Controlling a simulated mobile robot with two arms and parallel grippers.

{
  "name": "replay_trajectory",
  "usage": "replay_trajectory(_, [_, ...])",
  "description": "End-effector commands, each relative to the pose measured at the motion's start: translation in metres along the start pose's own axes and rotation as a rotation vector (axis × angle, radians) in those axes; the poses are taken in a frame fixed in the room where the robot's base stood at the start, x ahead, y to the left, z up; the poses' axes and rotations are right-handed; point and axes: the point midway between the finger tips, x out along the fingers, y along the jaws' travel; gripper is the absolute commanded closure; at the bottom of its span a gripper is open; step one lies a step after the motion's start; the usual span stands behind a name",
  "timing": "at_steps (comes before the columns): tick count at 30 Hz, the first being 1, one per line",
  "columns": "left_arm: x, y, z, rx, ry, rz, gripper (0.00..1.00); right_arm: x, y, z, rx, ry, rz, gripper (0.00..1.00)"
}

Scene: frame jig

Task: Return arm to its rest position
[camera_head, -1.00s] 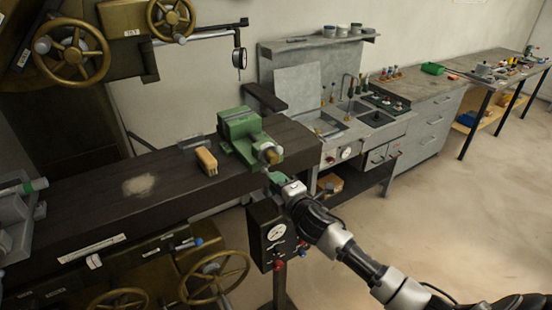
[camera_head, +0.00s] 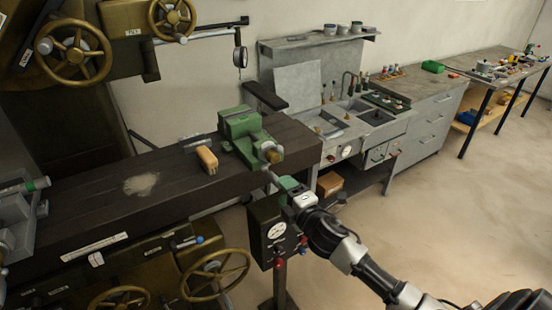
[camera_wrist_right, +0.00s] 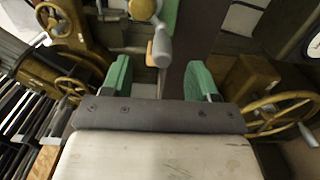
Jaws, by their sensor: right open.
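My right arm comes in from the lower right in the head view. Its gripper (camera_head: 279,180) is just in front of the green vise (camera_head: 246,135) and its handle, below the machine table's edge. In the right wrist view the two green fingers (camera_wrist_right: 160,80) are spread apart with nothing between them. The vise's handle with its grey knob (camera_wrist_right: 161,47) shows beyond the fingers there. I cannot tell from the views how far the fingers are from the handle. My left gripper is not in view.
A dark machine table (camera_head: 90,205) carries a wooden brush (camera_head: 207,160). A gauge box (camera_head: 273,232) stands just below my right gripper. Brass handwheels (camera_head: 219,275) are at lower left. A grey workbench (camera_head: 430,125) stands behind. The floor at right is clear.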

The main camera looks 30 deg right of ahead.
Motion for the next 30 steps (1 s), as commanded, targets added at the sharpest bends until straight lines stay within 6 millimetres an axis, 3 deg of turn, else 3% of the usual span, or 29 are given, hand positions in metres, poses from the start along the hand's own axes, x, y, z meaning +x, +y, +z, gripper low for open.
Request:
replay_trajectory(7, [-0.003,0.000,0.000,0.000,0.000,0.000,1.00,-0.028,0.000,0.000,0.000,-0.001,0.000,0.40])
replay_trajectory(23, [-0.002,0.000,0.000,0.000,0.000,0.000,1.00,-0.029,-0.004,0.001,0.006,-0.003,-0.006,0.40])
replay_trajectory(26, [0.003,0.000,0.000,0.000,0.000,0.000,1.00,-0.029,-0.030,0.004,0.046,-0.019,-0.049,0.40])
replay_trajectory(29, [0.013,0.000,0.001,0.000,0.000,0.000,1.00,-0.034,-0.086,0.012,0.132,-0.056,-0.141,0.40])
replay_trajectory(30, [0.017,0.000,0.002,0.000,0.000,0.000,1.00,-0.038,-0.115,0.015,0.177,-0.077,-0.189,0.40])
